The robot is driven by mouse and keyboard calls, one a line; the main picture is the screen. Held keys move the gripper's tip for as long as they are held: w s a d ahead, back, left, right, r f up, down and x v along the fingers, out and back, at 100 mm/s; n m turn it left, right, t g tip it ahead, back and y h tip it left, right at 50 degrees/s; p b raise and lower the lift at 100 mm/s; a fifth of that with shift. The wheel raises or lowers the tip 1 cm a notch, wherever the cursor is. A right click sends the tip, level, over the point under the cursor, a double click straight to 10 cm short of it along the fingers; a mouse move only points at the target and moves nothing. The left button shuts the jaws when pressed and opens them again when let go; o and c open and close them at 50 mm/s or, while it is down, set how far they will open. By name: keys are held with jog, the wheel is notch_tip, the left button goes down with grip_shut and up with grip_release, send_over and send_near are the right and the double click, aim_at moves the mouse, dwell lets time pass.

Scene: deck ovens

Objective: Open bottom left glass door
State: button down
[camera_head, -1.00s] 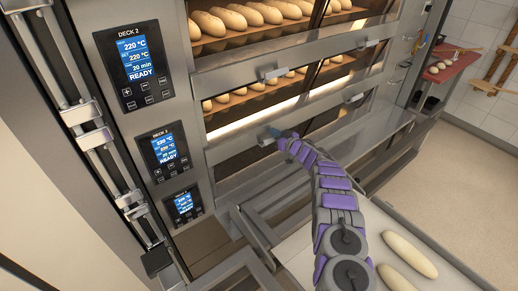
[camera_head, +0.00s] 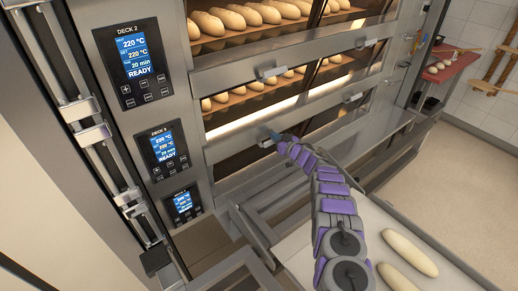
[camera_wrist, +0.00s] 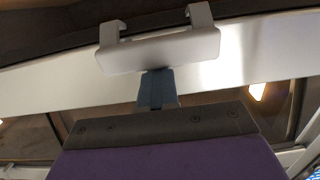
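The bottom left glass door (camera_head: 240,163) is the lowest left dark pane of the oven and looks shut or nearly so. Its pale bar handle (camera_head: 266,142) is on the door's top rail. My gripper (camera_head: 277,136) is at this handle, with its blue fingertips against or very close to it. In the wrist view the handle (camera_wrist: 160,48) spans the upper middle on two brackets, and the blue-grey finger (camera_wrist: 157,88) of my gripper meets its lower edge. The wrist view does not show whether the fingers are closed around the handle.
Two lit decks with loaves (camera_head: 250,18) are above. Control panels (camera_head: 163,148) line the left. A metal rail frame (camera_head: 255,228) stands low in front of the oven. A pale surface with two dough loaves (camera_head: 408,253) is at lower right. Floor is open at right.

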aim_at(273, 144)
notch_tip(273, 144, down, 2)
jog(key=shift+s+a+b, duration=0.1)
jog(key=shift+a+b, duration=0.05)
jog(key=shift+b, duration=0.15)
jog(key=shift+w+a+f, duration=0.1)
jog(key=shift+w+f, duration=0.1)
jog(key=shift+f, duration=0.3)
jog(key=shift+w, duration=0.15)
jog(key=shift+s+r+p, duration=0.45)
jog(key=shift+r+p, duration=0.05)
jog(key=shift+p, duration=0.25)
jog(key=r+p+v, duration=0.1)
jog(key=p+v, duration=0.4)
jog(key=v, duration=0.1)
jog(key=shift+d, duration=0.35)
jog(key=shift+s, duration=0.1)
jog(key=shift+r, duration=0.1)
